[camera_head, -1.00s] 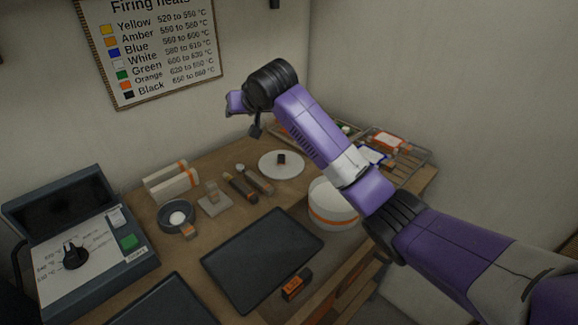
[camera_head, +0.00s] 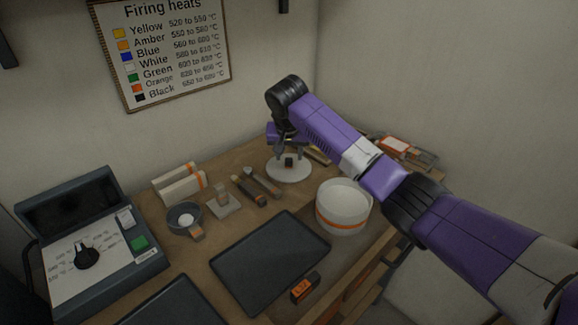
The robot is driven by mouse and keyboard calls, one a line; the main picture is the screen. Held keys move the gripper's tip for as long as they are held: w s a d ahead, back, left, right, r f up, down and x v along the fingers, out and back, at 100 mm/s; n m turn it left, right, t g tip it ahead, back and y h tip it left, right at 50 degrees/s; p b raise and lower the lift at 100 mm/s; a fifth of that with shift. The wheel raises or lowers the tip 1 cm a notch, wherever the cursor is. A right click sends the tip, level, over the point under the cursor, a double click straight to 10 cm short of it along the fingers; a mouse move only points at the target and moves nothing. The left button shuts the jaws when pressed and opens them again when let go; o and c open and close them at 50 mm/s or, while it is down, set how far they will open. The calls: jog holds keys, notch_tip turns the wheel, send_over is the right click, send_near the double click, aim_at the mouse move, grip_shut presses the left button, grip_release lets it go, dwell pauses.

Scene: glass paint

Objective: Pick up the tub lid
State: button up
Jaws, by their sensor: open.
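The tub lid (camera_head: 280,175) is a flat white disc with a small dark knob (camera_head: 289,162) at its middle. It lies on the table toward the back. My gripper (camera_head: 290,156) is open and points down over the lid, with its fingers around or just above the knob. I cannot tell whether they touch it. The white tub (camera_head: 343,208) with an orange band stands without a lid, to the right and nearer.
A dark tray (camera_head: 270,262) lies in front, with a small orange-and-black device (camera_head: 304,287) at its edge. A rack with packets (camera_head: 397,147) is at the back right.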

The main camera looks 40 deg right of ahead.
jog(key=shift+x, duration=1.25)
grip_shut()
jog(key=shift+r, duration=0.15)
